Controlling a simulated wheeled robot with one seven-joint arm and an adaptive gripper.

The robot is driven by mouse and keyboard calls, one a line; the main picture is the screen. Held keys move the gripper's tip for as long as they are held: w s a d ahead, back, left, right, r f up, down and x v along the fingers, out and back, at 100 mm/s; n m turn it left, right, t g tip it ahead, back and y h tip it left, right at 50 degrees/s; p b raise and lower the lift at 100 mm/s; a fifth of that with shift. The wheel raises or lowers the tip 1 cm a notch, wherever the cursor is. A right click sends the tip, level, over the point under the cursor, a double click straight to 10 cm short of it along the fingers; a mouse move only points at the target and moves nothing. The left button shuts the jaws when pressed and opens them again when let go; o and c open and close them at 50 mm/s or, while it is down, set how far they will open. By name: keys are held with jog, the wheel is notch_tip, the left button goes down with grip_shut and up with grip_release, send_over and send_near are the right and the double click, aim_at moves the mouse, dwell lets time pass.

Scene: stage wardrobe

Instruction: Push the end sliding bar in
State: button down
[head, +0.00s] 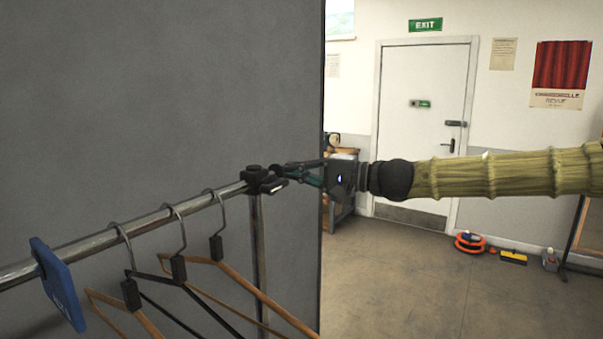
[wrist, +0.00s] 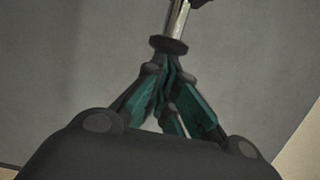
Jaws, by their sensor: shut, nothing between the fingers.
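The end sliding bar (wrist: 178,20) shows in the wrist view as a short chrome rod with a black cap (wrist: 168,45) on its near end. In the head view it is at the right end of the clothes rail (head: 150,221), by a black clamp (head: 255,177), and is mostly hidden. My gripper (head: 287,168) comes in from the right, level with the rail end. In the wrist view its green and black fingers (wrist: 163,63) are shut and empty, with tips right at the cap. I cannot tell whether they touch it.
Several hangers (head: 180,238) and a blue tag (head: 58,283) hang on the rail. A grey partition (head: 160,100) stands behind the rail. The floor to the right (head: 420,275) is open, with an orange reel (head: 469,243) by the wall.

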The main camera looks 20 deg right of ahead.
dwell(0.3)
jog(key=v, duration=1.2)
dwell(0.3)
jog(key=shift+f, duration=0.1)
